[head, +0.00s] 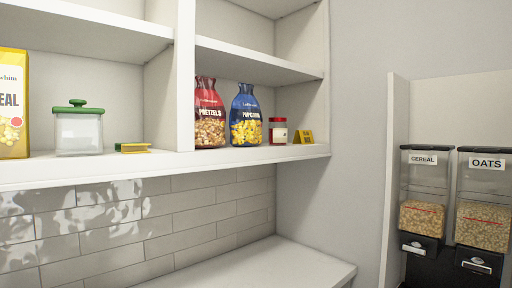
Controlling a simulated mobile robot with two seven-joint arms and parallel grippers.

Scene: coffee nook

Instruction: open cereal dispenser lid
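The cereal dispenser (420,190) stands at the right of the head view, a clear bin labelled CEREAL and partly filled with cereal. Its dark lid (424,148) lies across the top and looks shut. A black base with a pale handle (413,246) sits below the bin. Neither of my grippers shows in the head view.
An OATS dispenser (484,195) stands right beside it. A white shelf (200,163) at left holds a green-lidded jar (79,130), a pretzel bag (209,115), a popcorn bag (246,117) and a red-lidded jar (278,131). The white counter (250,268) below is clear.

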